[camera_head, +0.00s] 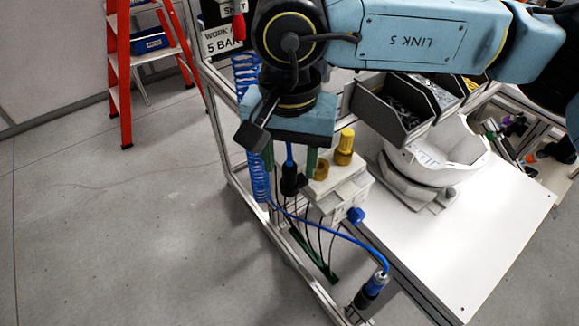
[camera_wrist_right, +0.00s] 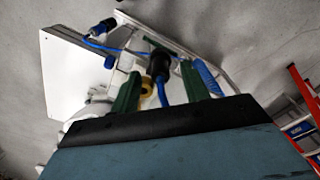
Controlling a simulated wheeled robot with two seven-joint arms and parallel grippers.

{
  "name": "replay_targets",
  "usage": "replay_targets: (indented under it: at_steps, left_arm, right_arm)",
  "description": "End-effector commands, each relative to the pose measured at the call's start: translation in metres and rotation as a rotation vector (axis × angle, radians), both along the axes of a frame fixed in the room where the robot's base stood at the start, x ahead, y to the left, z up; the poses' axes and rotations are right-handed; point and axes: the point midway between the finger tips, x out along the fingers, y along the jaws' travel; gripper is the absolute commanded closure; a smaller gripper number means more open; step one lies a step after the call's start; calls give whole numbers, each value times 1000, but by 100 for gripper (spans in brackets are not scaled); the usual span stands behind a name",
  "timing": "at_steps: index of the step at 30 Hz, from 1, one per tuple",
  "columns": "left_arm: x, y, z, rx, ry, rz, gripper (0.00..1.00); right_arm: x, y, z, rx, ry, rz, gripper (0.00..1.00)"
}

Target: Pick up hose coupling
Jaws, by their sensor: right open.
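A black hose coupling (camera_head: 291,183) hangs upright at the end of a blue hose, beside the frame post. My right gripper (camera_head: 290,172) is above it, pointing down, with its two green fingers apart. The coupling's upper part and the hose lie between the fingers in this view. In the right wrist view the coupling (camera_wrist_right: 158,64) shows between the tips of the open right gripper (camera_wrist_right: 160,74), with a visible gap on each side. Contact with the fingers is not seen. My left gripper is not in view.
A pale block with yellow-capped fittings (camera_head: 344,150) and a blue knob stands close to the right finger. A coiled blue hose (camera_head: 258,175) is at the left. Grey bins (camera_head: 388,115) are behind.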

Motion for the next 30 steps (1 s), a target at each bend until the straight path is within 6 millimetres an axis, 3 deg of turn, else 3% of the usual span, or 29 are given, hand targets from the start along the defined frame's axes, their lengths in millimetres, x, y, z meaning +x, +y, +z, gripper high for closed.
replay_targets:
  at_steps: [6,12,23,30]
  left_arm:
    - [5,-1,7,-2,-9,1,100]
    - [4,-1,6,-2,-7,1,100]
    - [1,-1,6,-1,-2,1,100]
    - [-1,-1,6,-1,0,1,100]
  right_arm:
    - [0,0,-20,1,1,-1,54]
    - [0,0,-22,1,0,-1,54]
    - [0,0,-21,1,0,-1,100]
    - [1,0,-20,2,-1,-1,100]
